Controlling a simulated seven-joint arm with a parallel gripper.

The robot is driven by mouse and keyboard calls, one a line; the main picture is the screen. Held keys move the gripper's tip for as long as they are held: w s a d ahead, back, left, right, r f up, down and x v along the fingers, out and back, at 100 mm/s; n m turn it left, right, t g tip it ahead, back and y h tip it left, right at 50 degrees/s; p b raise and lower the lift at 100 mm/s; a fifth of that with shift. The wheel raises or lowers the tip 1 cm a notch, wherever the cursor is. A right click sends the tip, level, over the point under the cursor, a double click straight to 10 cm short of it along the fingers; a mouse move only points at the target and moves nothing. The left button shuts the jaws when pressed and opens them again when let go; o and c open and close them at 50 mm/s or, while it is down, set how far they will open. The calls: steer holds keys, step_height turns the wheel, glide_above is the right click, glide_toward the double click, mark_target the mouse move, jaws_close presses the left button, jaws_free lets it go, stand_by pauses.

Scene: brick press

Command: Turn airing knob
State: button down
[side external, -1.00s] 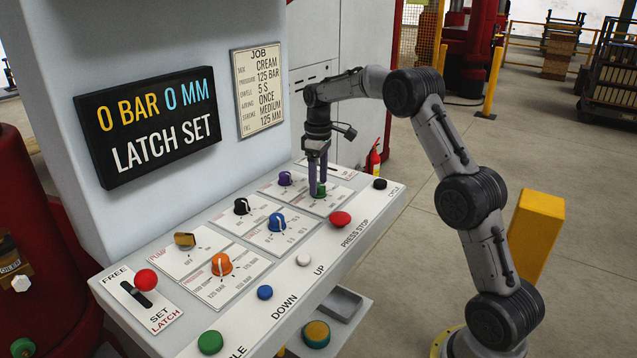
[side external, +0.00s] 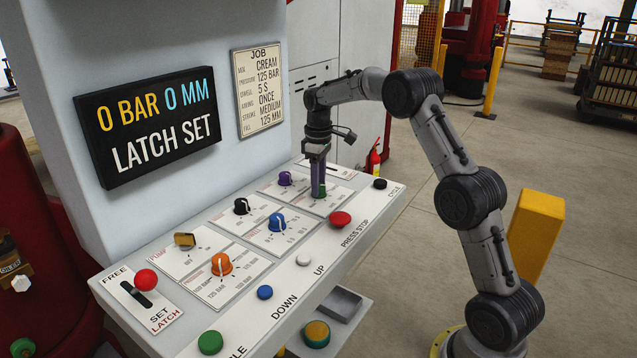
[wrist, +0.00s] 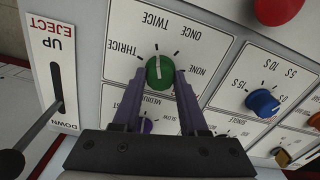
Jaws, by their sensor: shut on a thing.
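The airing knob is a green knob (wrist: 159,69) with a white line, on a plate marked NONE, ONCE, TWICE and THRICE. Its green edge also shows in the side view (side external: 322,190), at the far part of the sloped panel. My gripper (wrist: 159,74) has its purple fingers on either side of the knob, shut on it; it also shows in the side view (side external: 318,192). The white line runs roughly up and down in the wrist view; I cannot tell exactly which mark it points to. The job card (side external: 260,88) reads airing ONCE.
A purple knob (side external: 285,178) and a blue knob (side external: 277,222) sit near the airing plate. A red press stop button (side external: 340,219) and a black cycle button (side external: 379,184) are along the front edge. The display (side external: 150,125) reads 0 BAR, 0 MM, LATCH SET.

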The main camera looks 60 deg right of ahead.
steer(key=shift+m, duration=0.3)
steer(key=m, duration=0.4)
steer(key=shift+m, duration=2.5)
steer(key=shift+c, duration=2.2)
jaws_free()
step_height(320, 180, up, 14)
steer(key=shift+f, duration=0.1)
